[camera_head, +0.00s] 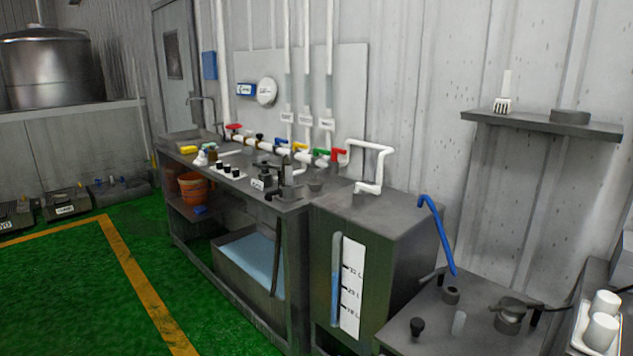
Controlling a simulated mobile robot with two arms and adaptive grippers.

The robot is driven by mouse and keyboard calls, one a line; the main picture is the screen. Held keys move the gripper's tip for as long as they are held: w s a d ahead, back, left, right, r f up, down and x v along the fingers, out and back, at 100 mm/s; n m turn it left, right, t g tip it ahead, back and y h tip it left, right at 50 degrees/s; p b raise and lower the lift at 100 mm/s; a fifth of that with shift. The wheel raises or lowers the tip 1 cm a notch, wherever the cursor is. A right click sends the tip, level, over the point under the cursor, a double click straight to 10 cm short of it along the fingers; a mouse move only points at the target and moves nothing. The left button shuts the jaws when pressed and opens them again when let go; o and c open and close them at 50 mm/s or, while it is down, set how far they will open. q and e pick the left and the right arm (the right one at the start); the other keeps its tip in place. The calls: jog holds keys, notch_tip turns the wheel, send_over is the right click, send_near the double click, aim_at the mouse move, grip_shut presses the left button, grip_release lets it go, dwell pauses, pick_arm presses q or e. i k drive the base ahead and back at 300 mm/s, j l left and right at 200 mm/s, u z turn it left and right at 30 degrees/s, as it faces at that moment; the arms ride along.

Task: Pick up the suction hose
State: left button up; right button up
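A blue bent hose (442,238) stands at the right, arching from beside the grey tank (376,262) down to a fitting (450,294) on a low dark unit. A dark hose (279,255) hangs down the front of the workbench (240,181) from a fitting on its top. I cannot tell from the picture which of the two is the suction hose. Neither of my grippers is in view, and nothing is seen touching either hose.
Pipes with coloured valves (290,148) run along the wall. A wall shelf (545,124) is above the low unit. White cups (601,333) stand at the lower right. The green floor (85,300) at the left is clear.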

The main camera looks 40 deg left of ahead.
aim_at(290, 185)
jog(key=i+j+z, duration=0.1)
jog(key=j+z, duration=0.25)
jog(key=j, duration=0.3)
jog(key=j+z, duration=0.35)
jog(key=j, duration=0.3)
jog(key=i, duration=0.05)
